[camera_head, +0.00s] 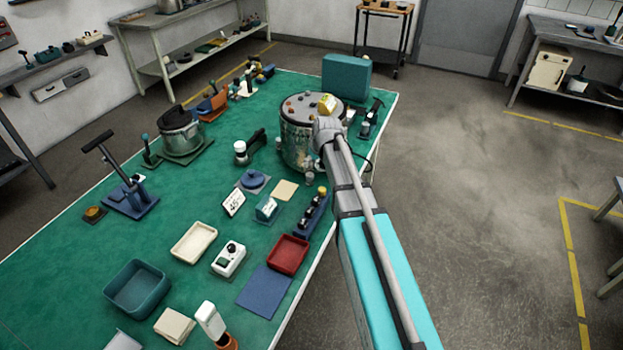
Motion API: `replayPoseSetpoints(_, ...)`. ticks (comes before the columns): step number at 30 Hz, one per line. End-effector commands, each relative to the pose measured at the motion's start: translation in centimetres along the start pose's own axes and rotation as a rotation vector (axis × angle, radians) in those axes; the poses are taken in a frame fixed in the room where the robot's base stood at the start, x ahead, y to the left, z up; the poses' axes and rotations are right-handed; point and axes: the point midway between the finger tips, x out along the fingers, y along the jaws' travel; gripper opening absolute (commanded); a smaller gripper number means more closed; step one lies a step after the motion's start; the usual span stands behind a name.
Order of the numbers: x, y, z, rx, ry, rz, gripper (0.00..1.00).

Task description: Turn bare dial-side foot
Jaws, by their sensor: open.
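A shiny steel drum-shaped fountain body (293,143) stands upright near the right edge of the green table. Its flat top bears several small coloured pieces and a yellow-and-white piece. My arm reaches in from the lower right, and its wrist overlaps the drum's right side. My gripper (309,162) is low beside the drum's front right and is open; its fingers are small and partly hidden. I cannot tell whether it touches the drum. The drum's feet and any dial on it are too small or hidden to make out.
The green table (130,235) holds a red tray (288,254), a blue rack (313,213), a white switch box (229,259), a cream tray (194,242) and a teal bin (137,288). A teal box (346,76) stands behind the drum. Open floor lies to the right.

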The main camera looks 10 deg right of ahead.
Motion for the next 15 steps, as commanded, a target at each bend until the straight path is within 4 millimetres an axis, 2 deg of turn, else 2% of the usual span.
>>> replayPoseSetpoints(1, 0.8, 0.0, 0.1, 0.0, 0.0, 0.0, 0.77)
replayPoseSetpoints(15, 4.6, 0.1, 0.1, 0.001, 0.0, 0.001, 0.77)
